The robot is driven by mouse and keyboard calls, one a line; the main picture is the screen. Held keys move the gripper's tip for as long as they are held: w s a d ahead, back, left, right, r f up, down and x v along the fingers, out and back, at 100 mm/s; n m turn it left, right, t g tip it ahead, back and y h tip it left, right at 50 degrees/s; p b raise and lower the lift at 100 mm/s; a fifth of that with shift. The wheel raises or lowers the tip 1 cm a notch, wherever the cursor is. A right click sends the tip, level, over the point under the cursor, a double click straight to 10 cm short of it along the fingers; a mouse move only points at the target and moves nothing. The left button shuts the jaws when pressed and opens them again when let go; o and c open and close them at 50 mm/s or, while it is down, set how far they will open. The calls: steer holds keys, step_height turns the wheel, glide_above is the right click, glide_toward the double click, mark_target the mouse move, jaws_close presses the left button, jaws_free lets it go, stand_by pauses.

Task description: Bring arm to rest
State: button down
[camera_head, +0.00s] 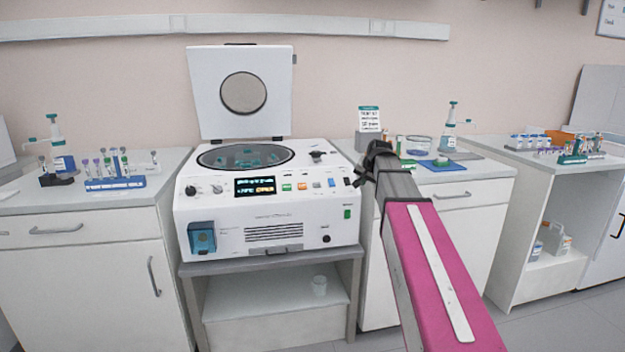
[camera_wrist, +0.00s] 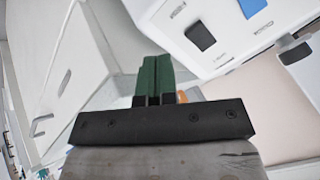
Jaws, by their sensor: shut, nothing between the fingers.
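My arm reaches up from the lower right in the head view, with a pink link nearest the camera. Its end is in front of the counter right of the white centrifuge (camera_head: 270,225); the fingers are hard to make out there. In the wrist view my gripper (camera_wrist: 155,62) shows two green fingers pressed together, with nothing visible between them. The white machine also shows at the upper right of the wrist view (camera_wrist: 215,55). Its lid (camera_head: 240,95) stands open in the head view. The fingers appear apart from all surfaces.
A tube rack (camera_head: 115,184) stands on the left counter. A blue mat (camera_head: 442,167) and a pump bottle (camera_head: 449,138) are on the right counter, close to my arm's end. Another rack with tubes (camera_head: 580,156) is at the far right. The floor (camera_head: 575,325) at the lower right is clear.

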steer(key=s+f+n+g+h, duration=0.2)
steer(key=s+f+n+g, duration=0.2)
steer(key=s+f, duration=2.6)
step_height(320, 180, down, 4)
steer(key=g, duration=0.3)
steer(key=shift+r+n, duration=0.2)
steer(key=shift+n, duration=0.1)
steer(key=shift+a, duration=0.1)
